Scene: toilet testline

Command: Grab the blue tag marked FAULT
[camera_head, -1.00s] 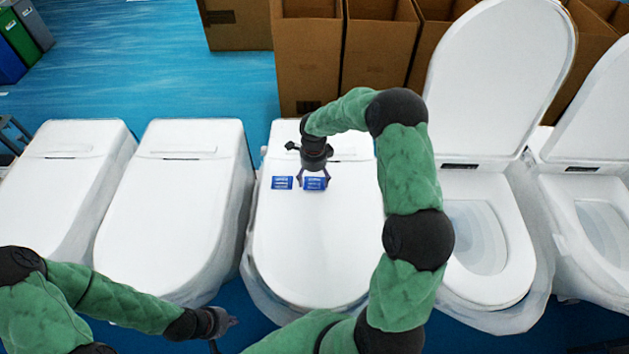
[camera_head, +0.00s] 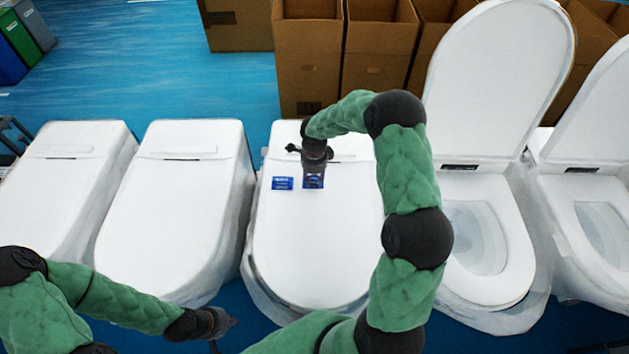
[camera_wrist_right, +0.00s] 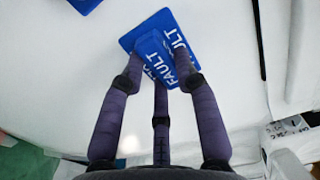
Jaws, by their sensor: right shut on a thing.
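A blue tag marked FAULT (camera_wrist_right: 166,57) is between the fingers of my right gripper (camera_wrist_right: 160,72) in the right wrist view. It looks slightly turned over another blue FAULT tag (camera_wrist_right: 180,36) just beneath it; whether it is lifted clear I cannot tell. In the head view my right gripper (camera_head: 313,177) points down at blue (camera_head: 313,184) on the closed white lid of the middle toilet (camera_head: 310,245), shut on the tag. A separate blue tag (camera_head: 282,183) lies just to the left, and its corner shows in the wrist view (camera_wrist_right: 85,3). My left gripper (camera_head: 222,328) is empty, low at left, fingers spread.
Two closed white toilets (camera_head: 180,220) (camera_head: 62,185) stand to the left. Toilets with raised lids (camera_head: 500,75) stand to the right. Cardboard boxes (camera_head: 307,55) line the back. The front of the middle lid is clear.

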